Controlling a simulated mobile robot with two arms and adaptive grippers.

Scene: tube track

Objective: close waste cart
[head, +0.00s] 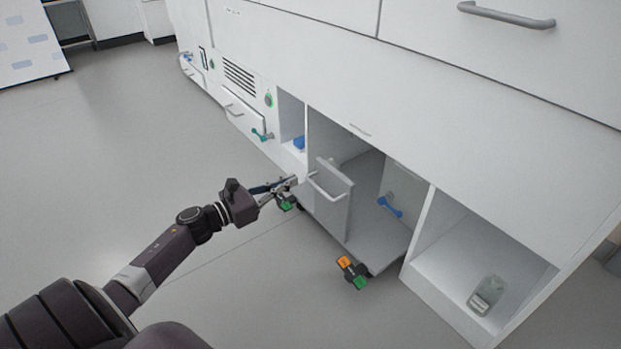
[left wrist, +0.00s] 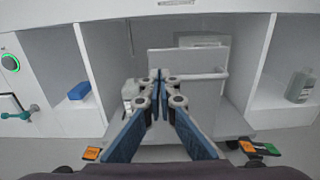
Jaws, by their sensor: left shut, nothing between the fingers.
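The waste cart (head: 335,212) stands partly out of its bay under the white bench. Its grey front panel carries a bar handle, and its flat base has casters with orange and green pedals (head: 352,271). In the left wrist view, the front panel (left wrist: 185,105) faces me, with its handle (left wrist: 205,76) near the top. My left gripper (head: 296,181) is shut and empty beside the panel's left edge in the head view. Its fingertips (left wrist: 159,72) overlap the panel in the wrist view; I cannot tell whether they touch. My right gripper is not in view.
An open compartment with a clear bottle (head: 486,296) lies right of the cart bay. A narrow compartment with a blue object (head: 299,143) lies left of it. A blue lever (head: 390,206) shows at the bay. The grey floor left of the cart is clear.

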